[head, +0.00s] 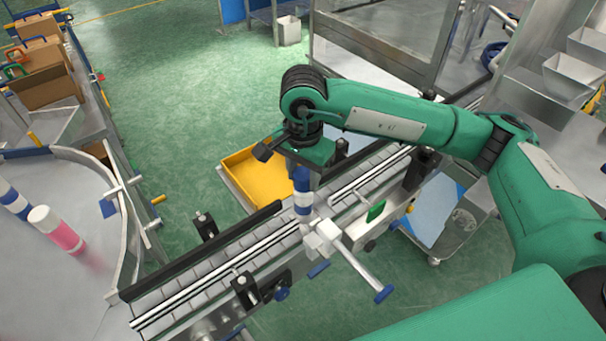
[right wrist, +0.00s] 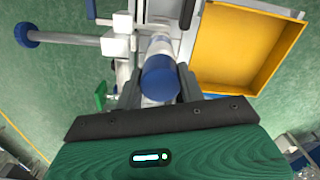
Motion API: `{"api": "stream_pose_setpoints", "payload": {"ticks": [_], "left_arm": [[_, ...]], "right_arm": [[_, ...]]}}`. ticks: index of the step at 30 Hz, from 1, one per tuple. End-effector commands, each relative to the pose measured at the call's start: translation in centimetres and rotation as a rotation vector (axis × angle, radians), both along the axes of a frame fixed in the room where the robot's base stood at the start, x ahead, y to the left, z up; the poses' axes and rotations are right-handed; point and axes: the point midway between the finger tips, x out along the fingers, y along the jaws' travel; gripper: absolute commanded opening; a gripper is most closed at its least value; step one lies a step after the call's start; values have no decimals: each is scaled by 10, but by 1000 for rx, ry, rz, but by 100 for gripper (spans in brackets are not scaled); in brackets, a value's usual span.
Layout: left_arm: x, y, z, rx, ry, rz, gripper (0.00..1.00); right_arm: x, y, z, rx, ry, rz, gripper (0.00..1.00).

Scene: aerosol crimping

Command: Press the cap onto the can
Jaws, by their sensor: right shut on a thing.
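My right gripper (head: 302,168) points down over the conveyor and is shut on the blue cap (head: 301,180). In the right wrist view the round top of the cap (right wrist: 160,78) sits between the two fingers (right wrist: 160,88). The white and blue can (head: 303,204) stands upright on the conveyor directly under the cap. Its side (right wrist: 158,46) shows beyond the cap in the right wrist view. The cap is at the can's top, but I cannot tell how far down it sits. My left gripper is not in view.
A white clamp block with a blue-ended rod (head: 325,238) stands beside the can. The conveyor (head: 215,269) has rails and black posts. A yellow bin (head: 252,176) lies behind it. On the left table stand a pink bottle (head: 60,234) and a blue-white can (head: 14,201).

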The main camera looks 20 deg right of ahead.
Motion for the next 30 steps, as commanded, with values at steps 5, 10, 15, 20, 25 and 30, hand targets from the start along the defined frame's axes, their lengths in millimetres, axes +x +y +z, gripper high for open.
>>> {"api": "stream_pose_setpoints", "payload": {"ticks": [5,10,15,20,25,30], "left_arm": [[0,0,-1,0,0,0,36],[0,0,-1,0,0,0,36],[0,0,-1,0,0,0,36],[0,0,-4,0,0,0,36],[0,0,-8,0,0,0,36],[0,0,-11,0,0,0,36]], "right_arm": [[0,0,0,0,0,0,18],[0,0,0,0,0,0,18],[0,0,0,0,0,0,18],[0,0,-1,1,-1,0,18],[0,0,-1,1,-1,0,18],[0,0,-1,1,-1,0,18]]}}
